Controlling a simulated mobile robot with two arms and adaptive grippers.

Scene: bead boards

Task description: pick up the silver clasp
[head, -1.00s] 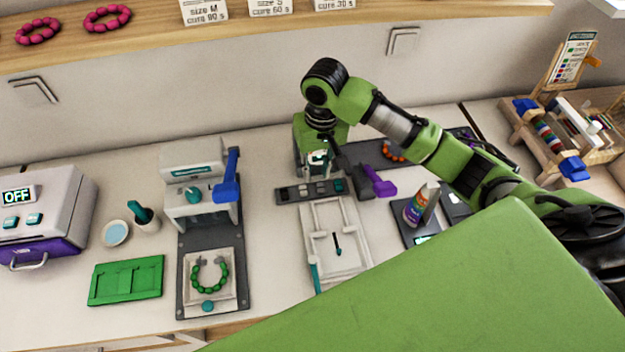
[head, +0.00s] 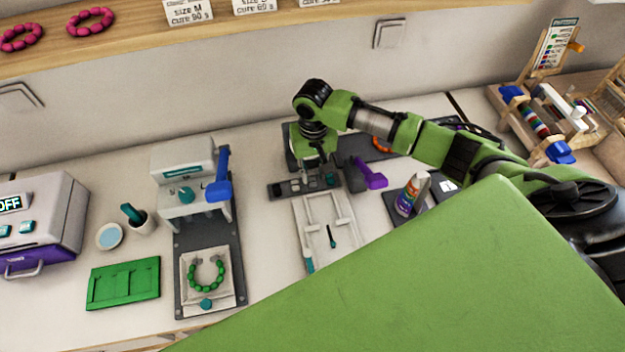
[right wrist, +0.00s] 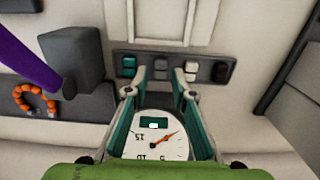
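A dark strip (head: 272,192) of small clasps lies at the back of the white bead board (head: 318,240). In the right wrist view, the strip (right wrist: 175,68) holds a teal, a grey, a white and a dark piece in a row. The grey one looks like the silver clasp (right wrist: 160,69). My right gripper (right wrist: 160,77) is open, with its two fingertips apart on either side of the silver clasp; whether they touch it I cannot tell. In the head view my right gripper (head: 316,178) hangs just above the strip. My left gripper is out of view.
A round dial (right wrist: 155,143) shows between my right fingers. A dark block (right wrist: 72,55) with a purple handle (head: 368,174) stands close beside the strip. An orange bead ring (right wrist: 36,98) lies behind. A press (head: 183,170) with a blue lever stands to the left.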

